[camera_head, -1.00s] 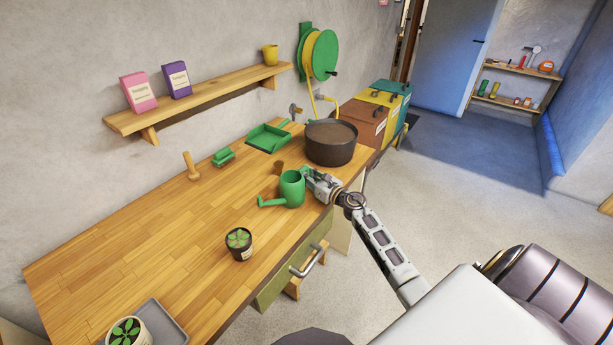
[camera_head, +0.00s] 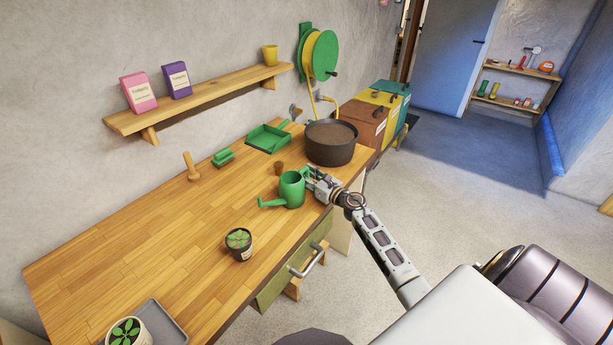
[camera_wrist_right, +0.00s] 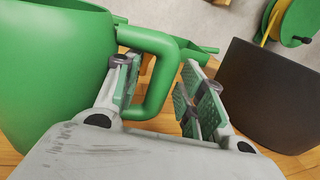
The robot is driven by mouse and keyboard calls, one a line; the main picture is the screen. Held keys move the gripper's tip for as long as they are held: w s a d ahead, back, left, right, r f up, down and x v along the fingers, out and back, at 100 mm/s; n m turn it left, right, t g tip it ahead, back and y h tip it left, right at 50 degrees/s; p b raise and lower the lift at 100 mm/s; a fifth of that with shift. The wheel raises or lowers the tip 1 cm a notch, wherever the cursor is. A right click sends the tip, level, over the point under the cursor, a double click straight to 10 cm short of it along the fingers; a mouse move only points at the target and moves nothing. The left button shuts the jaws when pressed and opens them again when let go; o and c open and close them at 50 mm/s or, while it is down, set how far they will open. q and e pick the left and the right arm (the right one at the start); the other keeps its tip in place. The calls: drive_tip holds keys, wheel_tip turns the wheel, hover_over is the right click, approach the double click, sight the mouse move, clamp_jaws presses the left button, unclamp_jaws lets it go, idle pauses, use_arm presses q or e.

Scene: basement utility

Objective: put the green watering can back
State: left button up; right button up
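The green watering can (camera_head: 292,190) stands upright on the wooden workbench, near its front right edge, its spout pointing left. My right gripper (camera_head: 315,181) is at its handle, on the can's right side. In the right wrist view, the can's body (camera_wrist_right: 50,80) fills the left side and its handle (camera_wrist_right: 163,75) passes between the two fingers of my right gripper (camera_wrist_right: 160,92). One finger is inside the handle loop and the other outside. The fingers are apart, with a gap showing between the handle and the outer finger. My left gripper is not in view.
A dark pot of soil (camera_head: 331,143) stands close behind the can. A small potted plant (camera_head: 238,244) stands nearer on the bench (camera_head: 150,240). A green tray (camera_head: 268,139) and a wall shelf (camera_head: 200,96) are farther back. The bench's middle left is clear.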

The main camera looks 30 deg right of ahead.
drive_tip(key=shift+s+d, duration=0.2)
drive_tip(key=shift+s, duration=0.55)
drive_tip(key=shift+s+d+b, duration=0.25)
drive_tip(key=shift+s+b, duration=0.05)
drive_tip(key=shift+s, duration=1.05)
drive_tip(key=shift+s+d+b, duration=0.25)
drive_tip(key=shift+s+d, duration=0.05)
drive_tip(key=shift+s, duration=1.05)
drive_tip(key=shift+s+d+b, duration=0.25)
drive_tip(key=shift+s+b, duration=0.05)
drive_tip(key=shift+s, duration=1.05)
drive_tip(key=shift+s+d, duration=0.15)
drive_tip(key=shift+s, duration=0.65)
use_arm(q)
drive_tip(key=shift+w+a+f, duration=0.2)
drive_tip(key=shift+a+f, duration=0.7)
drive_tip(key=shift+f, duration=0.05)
use_arm(e)
drive_tip(key=shift+s, duration=0.3)
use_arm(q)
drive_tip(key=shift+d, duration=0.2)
